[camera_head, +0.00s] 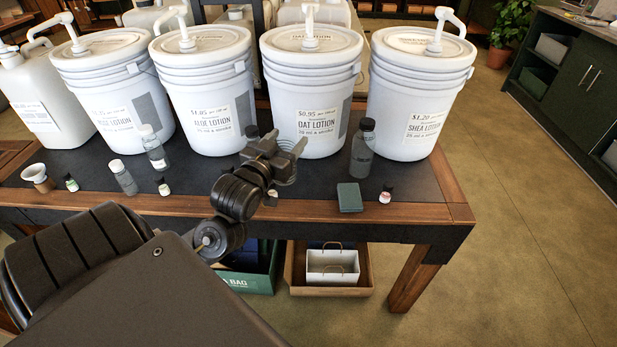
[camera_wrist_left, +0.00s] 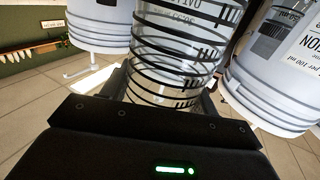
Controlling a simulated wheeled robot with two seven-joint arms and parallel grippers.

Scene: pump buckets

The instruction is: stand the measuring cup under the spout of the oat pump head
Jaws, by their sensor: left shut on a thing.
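The oat lotion bucket (camera_head: 304,95) is white and stands on the table, with its white pump head (camera_head: 310,30) on the lid. The pump's spout points toward me. My left gripper (camera_head: 284,152) is in front of the oat bucket, low over the table. In the left wrist view it is shut on the clear measuring cup (camera_wrist_left: 180,60), which has dark graduation marks. In the head view the cup is mostly hidden by the gripper; I cannot tell whether its base touches the table. My right gripper is in neither view.
More clear bottles (camera_head: 154,148) stand to the left.

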